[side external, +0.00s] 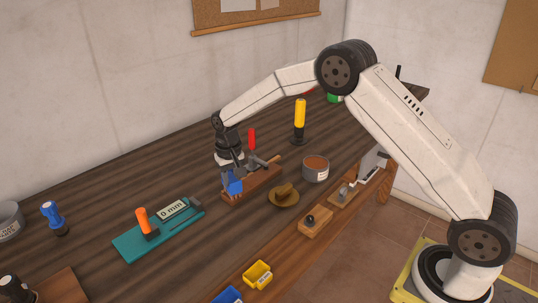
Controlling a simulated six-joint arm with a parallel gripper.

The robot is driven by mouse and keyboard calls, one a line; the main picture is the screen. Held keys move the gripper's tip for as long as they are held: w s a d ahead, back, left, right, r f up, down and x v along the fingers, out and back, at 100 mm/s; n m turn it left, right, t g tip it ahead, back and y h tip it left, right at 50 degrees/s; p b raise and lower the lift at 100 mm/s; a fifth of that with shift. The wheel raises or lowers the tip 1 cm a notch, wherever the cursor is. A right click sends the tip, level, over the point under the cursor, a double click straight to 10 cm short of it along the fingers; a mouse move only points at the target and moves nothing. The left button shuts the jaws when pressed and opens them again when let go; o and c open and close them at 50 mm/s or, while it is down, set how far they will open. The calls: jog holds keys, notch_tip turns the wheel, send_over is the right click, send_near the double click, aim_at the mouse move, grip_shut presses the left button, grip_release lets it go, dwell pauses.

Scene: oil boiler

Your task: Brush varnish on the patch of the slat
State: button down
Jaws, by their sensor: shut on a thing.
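My gripper (230,170) is low over the dark wooden bench, left of its middle. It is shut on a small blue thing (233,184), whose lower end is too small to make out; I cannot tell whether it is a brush. A reddish-brown wooden block or slat (262,182) lies just to the right of the gripper and partly behind it. No patch can be made out on it. An open grey tin with brown contents (315,162), perhaps varnish, stands further right. A light brown piece lies on a round brown dish (284,201) in front of the tin.
A red-handled tool (252,138) and a yellow-topped bottle or tool (300,115) stand behind. Yellow (257,274) and blue (228,295) bins sit at the front edge.

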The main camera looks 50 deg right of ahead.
jog(key=shift+d+r, duration=0.1)
jog(key=shift+d, duration=4.5)
notch_tip(320, 180, up, 8)
jog(key=shift+a, duration=0.2)
